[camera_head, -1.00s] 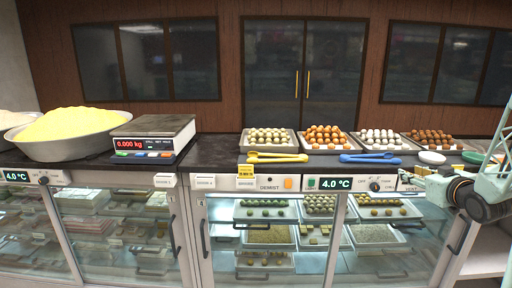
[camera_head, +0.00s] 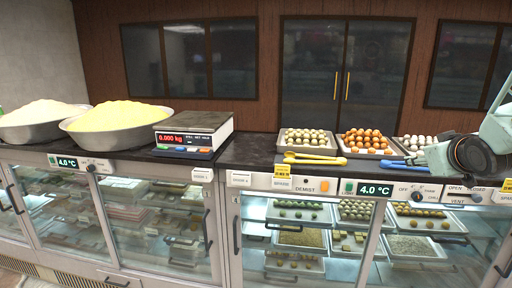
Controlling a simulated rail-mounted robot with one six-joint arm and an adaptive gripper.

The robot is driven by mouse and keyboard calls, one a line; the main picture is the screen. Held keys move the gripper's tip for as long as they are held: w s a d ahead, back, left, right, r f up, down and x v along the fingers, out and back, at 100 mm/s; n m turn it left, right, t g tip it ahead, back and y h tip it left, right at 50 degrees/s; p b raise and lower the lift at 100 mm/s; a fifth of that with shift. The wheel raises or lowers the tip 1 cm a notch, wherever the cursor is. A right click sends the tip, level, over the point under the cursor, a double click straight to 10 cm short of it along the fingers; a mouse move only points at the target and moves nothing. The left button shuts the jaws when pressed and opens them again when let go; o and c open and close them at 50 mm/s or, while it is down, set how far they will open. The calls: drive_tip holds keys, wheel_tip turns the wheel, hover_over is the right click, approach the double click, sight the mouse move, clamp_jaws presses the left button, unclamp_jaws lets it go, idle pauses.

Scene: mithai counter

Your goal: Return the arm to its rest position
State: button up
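My arm reaches in from the right edge, with pale green links and a dark round joint above the counter's right part. Its pale end part points left, over the blue tongs (camera_head: 398,168) and in front of the sweet trays. I cannot make out any gripper fingers, so whether they are open or shut does not show. No held object can be seen.
Trays of white (camera_head: 308,137) and orange (camera_head: 366,142) sweets stand on the counter, with yellow tongs (camera_head: 312,158) in front. A scale (camera_head: 194,134) reading 0.000 kg and bowls of yellow (camera_head: 112,138) and pale (camera_head: 42,131) contents stand left. Dark counter is bare between scale and trays.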

drive_tip(key=s+a+r+g, duration=0.1)
drive_tip(key=s+a+r, duration=0.1)
drive_tip(key=s+a, duration=0.45)
drive_tip(key=s+a+r+g, duration=0.2)
drive_tip(key=s+a+r, duration=0.15)
drive_tip(key=a, duration=0.65)
drive_tip(key=s+a+f+g+y, duration=0.1)
drive_tip(key=s+a, duration=0.5)
drive_tip(key=s, duration=0.6)
drive_tip(key=s+a+f+g+y+b, duration=0.1)
drive_tip(key=s+a+f+g, duration=0.1)
drive_tip(key=s+a+f, duration=0.2)
drive_tip(key=s+a+f+m+g+y, duration=0.1)
drive_tip(key=s+a, duration=0.8)
drive_tip(key=s, duration=1.1)
drive_tip(key=shift+s+a+f+g, duration=0.15)
drive_tip(key=shift+a+f+g, duration=0.25)
drive_tip(key=shift+f+g, duration=0.4)
drive_tip(key=shift+d, duration=0.1)
